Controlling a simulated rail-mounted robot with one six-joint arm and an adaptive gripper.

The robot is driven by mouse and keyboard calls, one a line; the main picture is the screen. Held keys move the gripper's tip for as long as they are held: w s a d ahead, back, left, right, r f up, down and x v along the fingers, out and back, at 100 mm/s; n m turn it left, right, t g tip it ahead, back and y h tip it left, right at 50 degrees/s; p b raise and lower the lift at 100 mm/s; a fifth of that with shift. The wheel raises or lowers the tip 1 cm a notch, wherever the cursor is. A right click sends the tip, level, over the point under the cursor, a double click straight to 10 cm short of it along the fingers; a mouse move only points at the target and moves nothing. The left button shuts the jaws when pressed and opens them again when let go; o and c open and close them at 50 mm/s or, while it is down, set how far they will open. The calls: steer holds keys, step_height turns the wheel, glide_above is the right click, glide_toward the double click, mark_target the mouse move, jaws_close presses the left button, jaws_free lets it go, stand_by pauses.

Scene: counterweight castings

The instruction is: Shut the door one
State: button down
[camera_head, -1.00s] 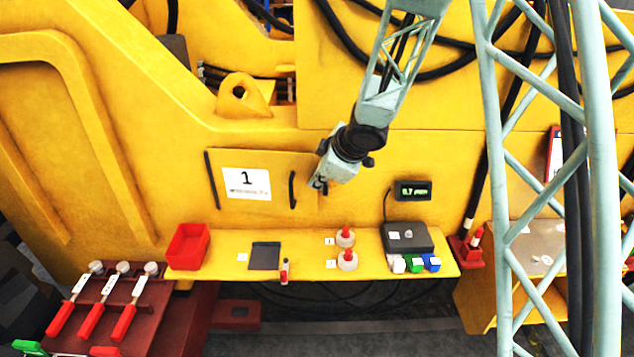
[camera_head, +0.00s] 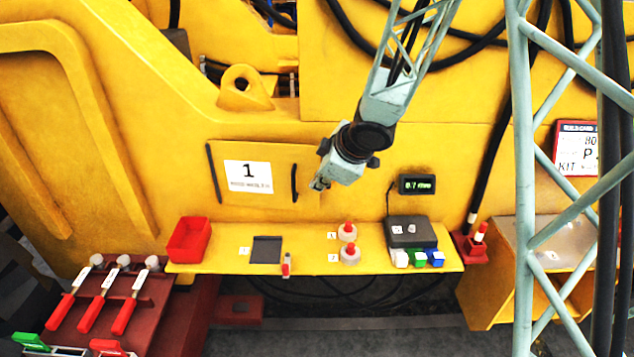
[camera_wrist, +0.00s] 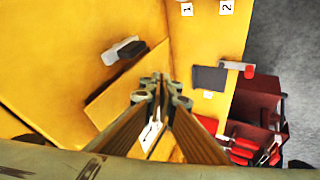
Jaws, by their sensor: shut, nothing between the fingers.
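Door one is the yellow panel (camera_head: 233,152) with a white label marked 1 (camera_head: 248,176), set against the yellow casting wall. A black bar handle (camera_head: 294,183) is near its right side, and a dark bar (camera_head: 213,174) lines its left side. My gripper (camera_head: 318,186) is shut and empty, just right of the handle by the door's right edge. In the wrist view my gripper (camera_wrist: 160,88) is in front of the door panel (camera_wrist: 112,92), whose label (camera_wrist: 151,136) shows between the fingers. The panel's edge seems slightly off the wall. I cannot tell whether my gripper touches it.
A yellow shelf (camera_head: 212,263) below the door holds a red bin (camera_head: 189,240), a dark mat (camera_head: 266,250), two red-topped pots (camera_head: 349,254) and a dark box (camera_head: 407,231). A small display (camera_head: 416,184) is on the wall to the right. Red-handled tools (camera_head: 95,302) are at lower left.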

steer(key=p+v, duration=0.3)
steer(key=v, duration=0.6)
steer(key=shift+r+p, duration=0.4)
